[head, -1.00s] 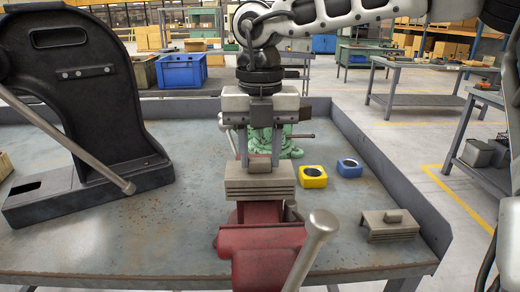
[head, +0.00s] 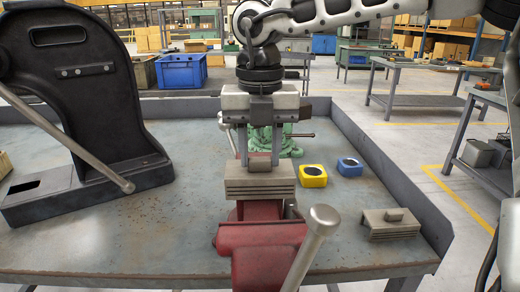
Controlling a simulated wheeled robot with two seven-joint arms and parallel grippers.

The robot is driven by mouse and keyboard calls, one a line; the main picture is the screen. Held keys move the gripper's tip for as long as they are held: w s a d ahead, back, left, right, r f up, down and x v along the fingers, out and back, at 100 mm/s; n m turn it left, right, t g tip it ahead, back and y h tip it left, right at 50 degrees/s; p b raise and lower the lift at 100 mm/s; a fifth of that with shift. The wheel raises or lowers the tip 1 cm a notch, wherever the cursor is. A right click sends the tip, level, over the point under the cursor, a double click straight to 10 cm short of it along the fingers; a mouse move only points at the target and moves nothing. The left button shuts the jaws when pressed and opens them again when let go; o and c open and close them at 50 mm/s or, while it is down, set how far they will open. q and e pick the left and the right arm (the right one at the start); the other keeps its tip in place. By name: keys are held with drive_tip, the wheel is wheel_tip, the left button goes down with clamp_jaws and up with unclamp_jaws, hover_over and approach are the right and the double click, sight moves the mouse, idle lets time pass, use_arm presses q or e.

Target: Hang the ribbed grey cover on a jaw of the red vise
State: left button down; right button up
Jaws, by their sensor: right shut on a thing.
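My right gripper (head: 260,150) hangs down at the middle of the head view, shut on the raised grip of a ribbed grey cover (head: 260,188). The cover is level, ribbed side facing me, at the far end of the red vise (head: 262,238). It hides part of the far jaw; whether it touches the jaw I cannot tell. A second ribbed grey cover (head: 390,230) sits on the bench to the right. My left gripper is not in view.
The vise's handle with a round knob (head: 322,218) rises at the front. A black arbor press (head: 85,110) stands on the left. The bench (head: 130,235) has a raised rim.

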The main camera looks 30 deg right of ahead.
drive_tip(key=shift+w+d+f, duration=0.1)
drive_tip(key=shift+w+d, duration=0.1)
drive_tip(key=shift+w, duration=0.05)
idle(0.5)
drive_tip(key=o, duration=1.1)
wheel_tip(320, 180, up, 16)
drive_tip(key=shift+p, duration=0.8)
